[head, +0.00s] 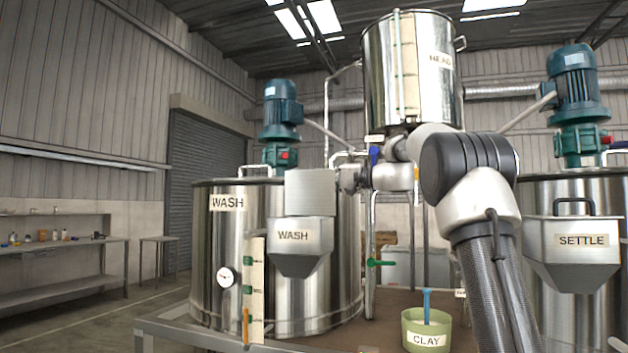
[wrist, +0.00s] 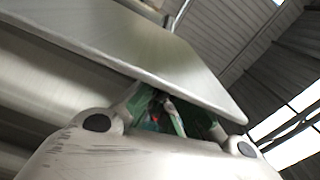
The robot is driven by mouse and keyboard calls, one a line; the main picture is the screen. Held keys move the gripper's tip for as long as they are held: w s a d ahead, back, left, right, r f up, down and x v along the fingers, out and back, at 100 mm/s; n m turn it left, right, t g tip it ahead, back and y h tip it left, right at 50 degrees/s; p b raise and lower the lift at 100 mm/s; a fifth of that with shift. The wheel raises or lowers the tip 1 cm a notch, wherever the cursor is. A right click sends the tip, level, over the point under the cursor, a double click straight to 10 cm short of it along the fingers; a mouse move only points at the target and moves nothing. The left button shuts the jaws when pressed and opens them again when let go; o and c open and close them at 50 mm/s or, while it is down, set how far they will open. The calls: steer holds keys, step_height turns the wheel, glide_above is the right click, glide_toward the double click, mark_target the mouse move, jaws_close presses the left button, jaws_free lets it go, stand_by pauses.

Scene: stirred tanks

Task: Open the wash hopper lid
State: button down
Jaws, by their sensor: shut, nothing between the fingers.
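The wash hopper (head: 302,250) is a grey metal box with a tapered bottom on the front of the wash tank (head: 225,270). Its lid (head: 310,190) is a flat grey plate standing raised, roughly upright, above the hopper's back edge. My gripper (head: 348,180) is at the right edge of the lid, partly hidden. In the wrist view the lid (wrist: 130,45) slants across the top, close to my gripper (wrist: 165,115). The fingers are shut and empty, their tips partly hidden behind the lid's edge. I cannot tell whether they touch it. The lid's handle does not show.
The head tank (head: 435,70) hangs above my arm. The settle hopper (head: 580,255) is at the right. A clay bucket (head: 425,335) stands on the bench below. A thin pipe with a green valve handle (head: 380,263) rises right of the wash tank.

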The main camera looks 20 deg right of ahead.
steer(key=shift+w+d+f, duration=0.1)
steer(key=shift+d+f, duration=0.15)
steer(key=shift+f, duration=0.2)
steer(key=c, duration=1.6)
jaws_free()
steer(key=shift+d, duration=0.1)
steer(key=shift+o, duration=0.2)
steer(key=shift+r, duration=0.25)
steer(key=v, duration=1.2)
